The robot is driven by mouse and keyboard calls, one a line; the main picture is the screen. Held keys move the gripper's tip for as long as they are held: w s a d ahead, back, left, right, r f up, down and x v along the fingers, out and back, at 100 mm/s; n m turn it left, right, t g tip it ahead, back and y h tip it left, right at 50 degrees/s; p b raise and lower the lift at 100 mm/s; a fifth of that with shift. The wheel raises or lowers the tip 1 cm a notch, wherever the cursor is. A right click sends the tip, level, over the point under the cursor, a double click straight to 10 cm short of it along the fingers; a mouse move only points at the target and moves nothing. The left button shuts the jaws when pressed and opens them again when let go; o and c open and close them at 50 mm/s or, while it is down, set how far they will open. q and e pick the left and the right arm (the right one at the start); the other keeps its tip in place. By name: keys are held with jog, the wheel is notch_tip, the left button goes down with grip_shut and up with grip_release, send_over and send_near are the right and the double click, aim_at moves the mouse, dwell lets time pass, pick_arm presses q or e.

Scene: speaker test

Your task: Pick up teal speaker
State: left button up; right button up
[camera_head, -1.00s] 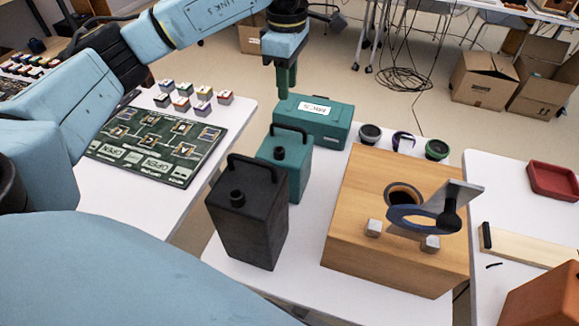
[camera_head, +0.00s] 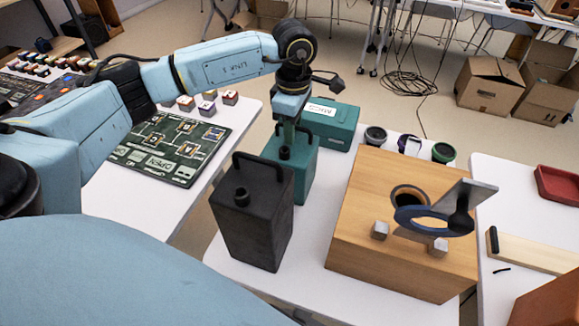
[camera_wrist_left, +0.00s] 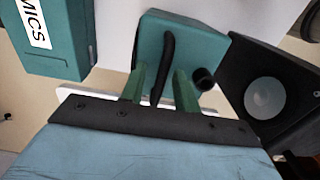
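The teal speaker (camera_head: 305,180) is a box with a black handle and a black knob on top. It stands upright on the white table behind the black speaker (camera_head: 255,215), which hides part of it. My left gripper (camera_head: 287,135) points down just above its top. In the left wrist view, the green fingers (camera_wrist_left: 161,80) are apart, one on each side of the black handle (camera_wrist_left: 167,60) of the teal speaker (camera_wrist_left: 195,42). They do not look closed on it. My right gripper is not in view.
The teal MICS case (camera_head: 338,128) lies close behind the speaker. A wooden box (camera_head: 365,255) with a ring on a bracket stands to the right. Several small round items, one a green-rimmed cup (camera_head: 443,152), stand behind it. A green board (camera_head: 165,148) lies on the left table.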

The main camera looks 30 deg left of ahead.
pick_arm(q)
jog(key=shift+d, duration=0.2)
jog(key=shift+c, duration=0.3)
jog(key=shift+a, duration=0.1)
jog(key=c, duration=0.5)
grip_shut()
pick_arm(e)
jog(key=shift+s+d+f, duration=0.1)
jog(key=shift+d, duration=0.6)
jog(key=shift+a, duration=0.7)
pick_arm(q)
jog(key=shift+w+r, duration=0.1)
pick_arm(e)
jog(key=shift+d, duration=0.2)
pick_arm(q)
jog(key=shift+r, duration=0.1)
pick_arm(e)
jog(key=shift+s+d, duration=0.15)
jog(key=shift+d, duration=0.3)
